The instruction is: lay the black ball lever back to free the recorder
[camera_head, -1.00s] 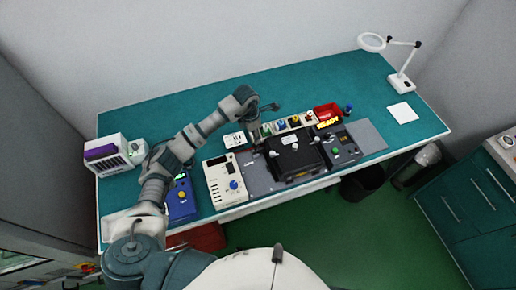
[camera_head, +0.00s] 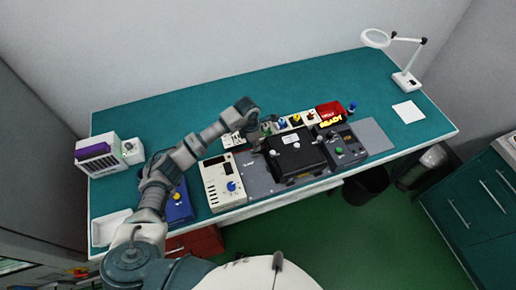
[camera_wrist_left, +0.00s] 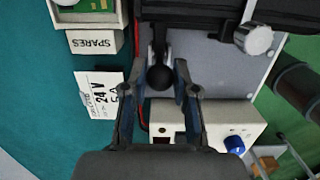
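The black ball lever (camera_wrist_left: 159,78) shows in the left wrist view as a dark ball on a short pale stem. It sits between the two fingertips of my left gripper (camera_wrist_left: 158,72), with small gaps on both sides. The gripper is open around the ball. In the head view my left gripper (camera_head: 257,146) points down at the left side of the black recorder (camera_head: 297,150), and the ball cannot be made out there. The recorder's dark edge and a silver knob (camera_wrist_left: 254,38) show in the wrist view. My right gripper is not in view.
A white panel with a blue knob (camera_head: 231,186) stands left of the recorder. A dark control box (camera_head: 341,147) stands right of it. A red READY sign (camera_head: 329,112) and small component boxes line the back. A SPARES box (camera_wrist_left: 95,42) and a 24 V card (camera_wrist_left: 100,95) lie nearby.

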